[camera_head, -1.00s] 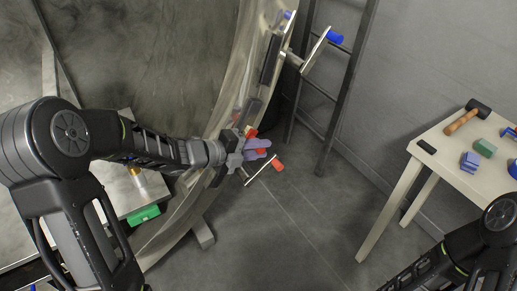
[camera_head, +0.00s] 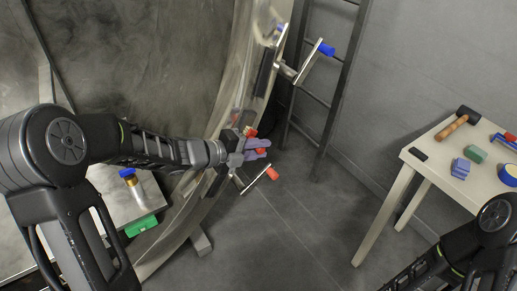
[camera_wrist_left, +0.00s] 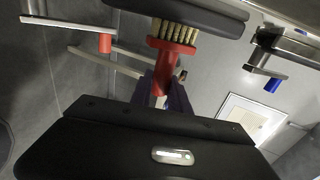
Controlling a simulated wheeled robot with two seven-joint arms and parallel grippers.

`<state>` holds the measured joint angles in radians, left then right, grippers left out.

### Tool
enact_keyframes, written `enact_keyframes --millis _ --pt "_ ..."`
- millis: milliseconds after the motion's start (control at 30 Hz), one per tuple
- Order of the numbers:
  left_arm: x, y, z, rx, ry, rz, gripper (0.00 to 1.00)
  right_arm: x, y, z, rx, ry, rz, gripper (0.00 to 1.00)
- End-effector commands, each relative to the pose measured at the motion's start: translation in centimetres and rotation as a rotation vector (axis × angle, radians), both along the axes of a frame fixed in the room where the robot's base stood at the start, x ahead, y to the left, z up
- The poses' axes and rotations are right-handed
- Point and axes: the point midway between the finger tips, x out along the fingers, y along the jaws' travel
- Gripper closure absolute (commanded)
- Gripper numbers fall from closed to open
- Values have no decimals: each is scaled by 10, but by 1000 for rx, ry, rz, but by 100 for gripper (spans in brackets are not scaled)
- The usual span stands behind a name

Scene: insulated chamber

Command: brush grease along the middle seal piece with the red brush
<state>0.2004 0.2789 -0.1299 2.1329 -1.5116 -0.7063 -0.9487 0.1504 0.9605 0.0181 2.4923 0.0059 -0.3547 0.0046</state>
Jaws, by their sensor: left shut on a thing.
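My left gripper (camera_head: 262,148) with purple fingers is at the rim of the round chamber door, shut on the red brush. The brush (camera_wrist_left: 167,65) shows in the left wrist view with its red body between the fingers and its pale bristles up. The bristle ends are right at the edge of a black seal piece (camera_wrist_left: 195,10); I cannot tell whether they touch. In the head view the brush is mostly hidden by the gripper. Another black seal piece (camera_head: 266,70) is higher on the rim. My right arm shows at the lower right, its gripper out of frame.
Door levers with a red knob (camera_head: 272,173) and a blue knob (camera_head: 326,48) stick out near the gripper. A dark ladder (camera_head: 335,110) stands behind. A table (camera_head: 425,175) at right holds a mallet (camera_head: 453,127) and blocks. A blue-capped bottle (camera_head: 130,180) and green box (camera_head: 140,225) are at left.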

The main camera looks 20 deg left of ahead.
Motion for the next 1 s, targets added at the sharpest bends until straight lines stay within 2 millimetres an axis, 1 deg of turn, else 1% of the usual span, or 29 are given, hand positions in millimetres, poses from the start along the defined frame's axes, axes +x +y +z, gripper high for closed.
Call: enact_keyframes --millis 33,233,367,733,867,1000 --pt "2 -1 7 0 -4 0 100 0 0 5 0 0 0 38" --pt "8 -6 23 0 -4 0 100 0 0 16 0 0 0 38" --pt "10 -8 27 1 -3 1 100 0 0 19 0 0 0 38" --pt "10 -9 28 0 -2 1 100 0 0 19 0 0 0 38" --pt "13 -11 36 -1 -2 0 100 0 0 25 0 0 0 38" --pt "17 -14 48 -1 -3 0 100 0 0 34 0 0 0 38"
